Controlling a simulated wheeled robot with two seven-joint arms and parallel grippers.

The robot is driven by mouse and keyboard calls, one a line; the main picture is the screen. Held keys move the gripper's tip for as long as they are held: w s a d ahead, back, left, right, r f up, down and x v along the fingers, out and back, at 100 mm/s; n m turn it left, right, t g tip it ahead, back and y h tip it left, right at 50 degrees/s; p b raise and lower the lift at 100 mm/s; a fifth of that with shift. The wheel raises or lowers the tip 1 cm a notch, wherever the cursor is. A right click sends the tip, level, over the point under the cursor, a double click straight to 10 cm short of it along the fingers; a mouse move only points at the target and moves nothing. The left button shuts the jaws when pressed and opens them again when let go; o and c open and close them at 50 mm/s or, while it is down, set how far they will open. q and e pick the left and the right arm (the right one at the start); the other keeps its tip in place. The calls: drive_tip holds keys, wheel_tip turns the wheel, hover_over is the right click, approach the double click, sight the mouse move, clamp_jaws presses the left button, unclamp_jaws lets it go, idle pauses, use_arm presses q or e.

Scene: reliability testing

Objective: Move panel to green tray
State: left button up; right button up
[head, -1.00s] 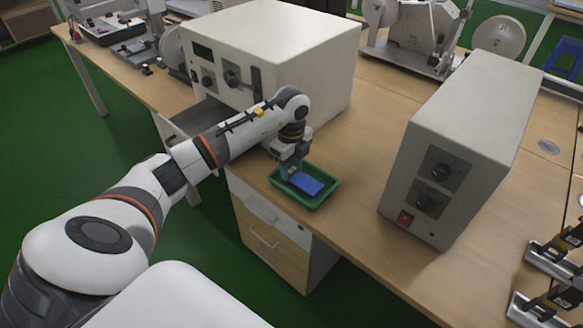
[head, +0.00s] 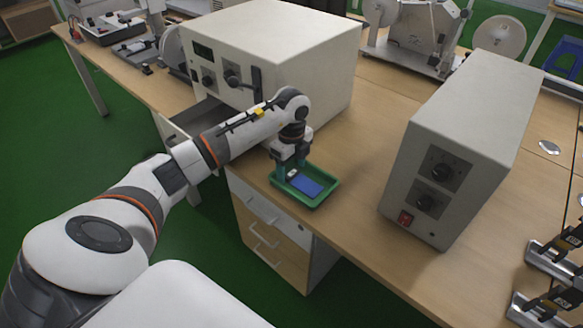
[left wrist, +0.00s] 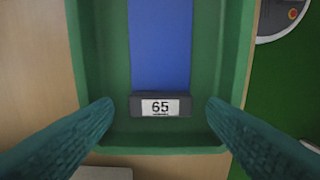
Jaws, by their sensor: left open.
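The blue panel (head: 306,183) lies in the green tray (head: 318,199) on the table. In the left wrist view the panel (left wrist: 160,45) has a dark end block with a white label reading 65, and it rests on the floor of the tray (left wrist: 113,75). My right gripper does not show.
A large beige box with knobs (head: 270,50) stands behind the tray, and a grey one (head: 460,150) stands to its right. Drawers (head: 268,235) are under the table's front edge. Bare table lies between the tray and the grey box.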

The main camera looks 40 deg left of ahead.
use_arm(q)
wheel_tip(320, 180, up, 11)
drive_tip(key=shift+r, duration=0.2)
drive_tip(key=shift+f, duration=0.1)
idle(0.5)
